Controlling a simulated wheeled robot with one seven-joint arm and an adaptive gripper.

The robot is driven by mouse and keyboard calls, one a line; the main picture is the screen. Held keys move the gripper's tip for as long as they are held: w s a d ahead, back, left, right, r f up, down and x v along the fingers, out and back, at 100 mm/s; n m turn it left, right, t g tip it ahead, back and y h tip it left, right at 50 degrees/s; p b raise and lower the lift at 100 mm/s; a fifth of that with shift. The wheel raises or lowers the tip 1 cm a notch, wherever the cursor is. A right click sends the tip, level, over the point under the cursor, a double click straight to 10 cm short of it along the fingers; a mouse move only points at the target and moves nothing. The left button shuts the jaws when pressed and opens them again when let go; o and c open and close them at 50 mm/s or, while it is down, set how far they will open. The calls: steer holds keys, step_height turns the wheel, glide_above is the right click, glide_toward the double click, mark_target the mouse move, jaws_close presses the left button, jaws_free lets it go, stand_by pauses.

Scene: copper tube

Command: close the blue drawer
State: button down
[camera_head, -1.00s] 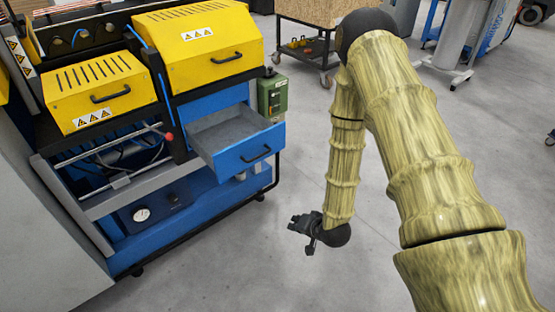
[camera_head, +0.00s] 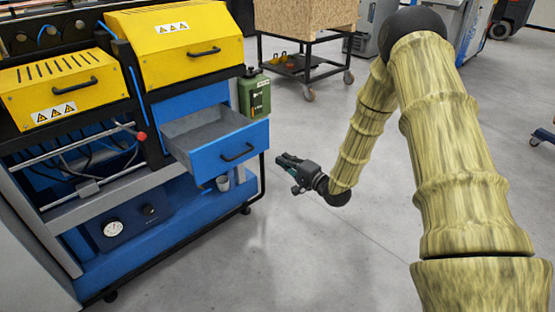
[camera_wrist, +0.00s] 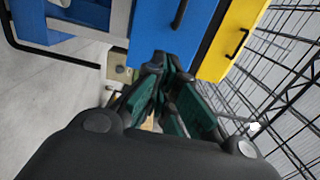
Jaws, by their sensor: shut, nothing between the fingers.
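The blue drawer (camera_head: 230,152) juts out of the machine below the larger yellow cover, with its grey inside showing from above. In the wrist view my gripper (camera_wrist: 162,65) points toward the blue front (camera_wrist: 165,28), which is seen tilted with a dark handle at the top. The exact gap between fingertips and drawer cannot be told.
Yellow covers (camera_head: 175,45) with black handles sit above the drawer. A green canister (camera_head: 255,95) stands behind the drawer's right side. A wheeled cart (camera_head: 306,30) stands behind. The floor around my gripper is clear.

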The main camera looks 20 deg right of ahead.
mark_target(256, 143)
steer(key=b+x, duration=0.1)
steer(key=x, duration=1.1)
steer(key=shift+w+a+f, duration=0.1)
steer(key=shift+w, duration=0.2)
